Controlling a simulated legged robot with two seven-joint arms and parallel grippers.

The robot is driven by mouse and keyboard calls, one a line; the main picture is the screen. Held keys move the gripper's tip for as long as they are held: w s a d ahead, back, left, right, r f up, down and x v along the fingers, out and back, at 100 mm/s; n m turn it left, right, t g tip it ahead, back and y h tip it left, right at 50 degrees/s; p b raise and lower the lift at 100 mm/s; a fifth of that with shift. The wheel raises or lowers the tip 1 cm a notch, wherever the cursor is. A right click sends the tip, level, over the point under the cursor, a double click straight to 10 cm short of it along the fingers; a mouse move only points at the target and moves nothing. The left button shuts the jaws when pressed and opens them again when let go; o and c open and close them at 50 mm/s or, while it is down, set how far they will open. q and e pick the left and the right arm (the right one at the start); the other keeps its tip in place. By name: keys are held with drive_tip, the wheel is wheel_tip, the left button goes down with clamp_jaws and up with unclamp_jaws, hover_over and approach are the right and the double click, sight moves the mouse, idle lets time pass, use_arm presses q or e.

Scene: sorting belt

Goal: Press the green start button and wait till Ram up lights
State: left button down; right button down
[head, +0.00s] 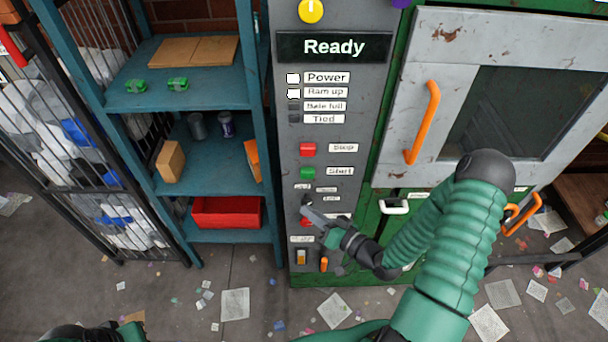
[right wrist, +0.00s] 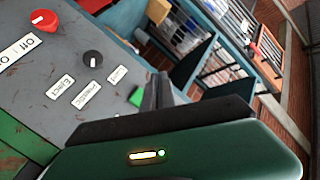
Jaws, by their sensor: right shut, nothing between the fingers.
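The grey control panel (head: 347,163) stands upright in the middle of the head view. Its display (head: 333,47) reads "Ready". The Power lamp (head: 293,78) and the Ram up lamp (head: 293,93) are white and lit; the two lamps below are dark. The green start button (head: 307,173) sits under the red stop button (head: 307,149). My right gripper (head: 308,211) is shut and empty, in front of the panel below the start button. In the right wrist view a green button (right wrist: 136,97) shows beside the shut fingers (right wrist: 156,92), partly hidden. My left gripper's fingers are not in view.
A black knob (right wrist: 92,58) and a red knob (right wrist: 43,19) are on the panel near my right gripper. A grey door with an orange handle (head: 422,122) is right of the panel. A blue shelf (head: 205,147) with a red bin (head: 226,213) stands left. Scraps litter the floor.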

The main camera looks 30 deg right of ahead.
sight(307, 173)
drive_tip(key=w+d, duration=0.5)
drive_tip(key=w, duration=0.2)
drive_tip(key=shift+w, duration=0.2)
drive_tip(key=shift+d, duration=0.1)
idle(0.7)
idle(1.1)
drive_tip(key=shift+w+d, duration=0.1)
drive_tip(key=shift+w, duration=0.2)
